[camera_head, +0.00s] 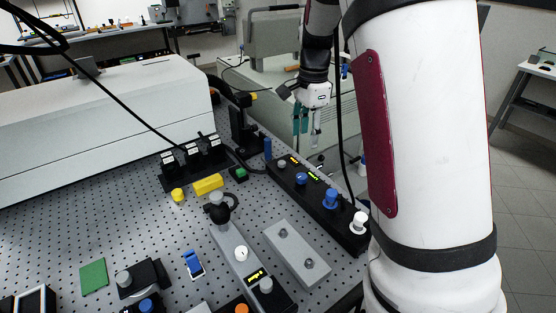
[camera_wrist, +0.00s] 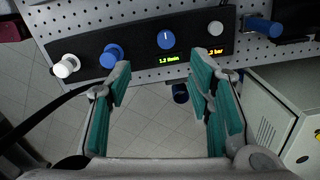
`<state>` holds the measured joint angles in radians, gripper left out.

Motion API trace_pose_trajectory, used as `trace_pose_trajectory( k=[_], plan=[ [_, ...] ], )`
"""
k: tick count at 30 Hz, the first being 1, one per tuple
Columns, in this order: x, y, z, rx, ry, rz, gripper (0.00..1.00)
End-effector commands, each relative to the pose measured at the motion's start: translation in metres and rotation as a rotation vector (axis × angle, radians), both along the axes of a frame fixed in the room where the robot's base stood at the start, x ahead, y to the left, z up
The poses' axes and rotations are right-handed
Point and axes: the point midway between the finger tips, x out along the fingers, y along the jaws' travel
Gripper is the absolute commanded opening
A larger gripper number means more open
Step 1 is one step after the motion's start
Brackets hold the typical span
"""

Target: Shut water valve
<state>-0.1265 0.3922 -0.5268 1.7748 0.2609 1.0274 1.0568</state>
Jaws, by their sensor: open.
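A black control panel (camera_head: 316,206) lies along the right edge of the perforated table. It carries a blue dial (camera_wrist: 166,39) with a white line beside a "1.2 l/min" readout, a taller blue knob (camera_wrist: 111,55), a white knob (camera_wrist: 66,66) and a grey knob (camera_wrist: 215,28). No label shows which one is the water valve. In the wrist view, my gripper (camera_wrist: 162,72) is open and empty, its teal-padded fingers spread below the panel with the blue dial ahead between them.
A blue cylinder (camera_wrist: 262,24) stands on the table past the panel's grey-knob end. A pale cabinet (camera_wrist: 275,110) is at the right in the wrist view. Other optics units crowd the table; floor shows beyond its edge.

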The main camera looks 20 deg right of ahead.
Motion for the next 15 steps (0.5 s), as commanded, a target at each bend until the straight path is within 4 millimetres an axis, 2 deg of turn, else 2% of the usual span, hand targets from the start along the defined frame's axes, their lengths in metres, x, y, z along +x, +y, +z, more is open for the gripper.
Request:
trace_pose_trajectory(
  k=[3,8,11,15],
  plan=[
    [0.007,-0.008,-0.008,-0.018,0.018,-0.062,0.47],
    [0.01,-0.011,-0.016,-0.024,0.025,-0.086,0.47],
    [0.009,-0.011,-0.027,-0.023,0.025,-0.086,0.47],
    [0.009,-0.011,-0.052,-0.023,0.027,-0.084,0.47]
  ],
)
